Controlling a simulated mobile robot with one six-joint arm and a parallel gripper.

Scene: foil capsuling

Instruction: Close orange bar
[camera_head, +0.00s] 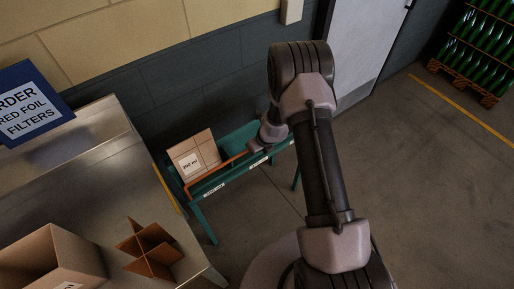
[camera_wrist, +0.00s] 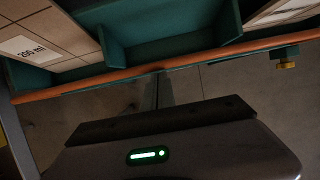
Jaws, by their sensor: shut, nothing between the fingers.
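The orange bar (camera_head: 217,174) runs along the front of a teal rack (camera_head: 207,221) in the head view. In the wrist view the orange bar (camera_wrist: 95,84) crosses the whole picture, in front of the rack's compartments. My gripper (camera_wrist: 158,75) is shut and empty, its fingertips at the bar's near edge around the middle of the picture. I cannot tell whether they touch it. In the head view my gripper (camera_head: 254,147) is at the right part of the bar, and my wrist hides what lies behind it.
A cardboard box (camera_head: 194,155) labelled 200 ml stands in the rack's left compartment; the middle compartment is empty. A small brass knob (camera_wrist: 287,65) sits below the bar at right. A metal table (camera_head: 75,150) holds an open carton (camera_head: 50,262) and cardboard dividers (camera_head: 150,248).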

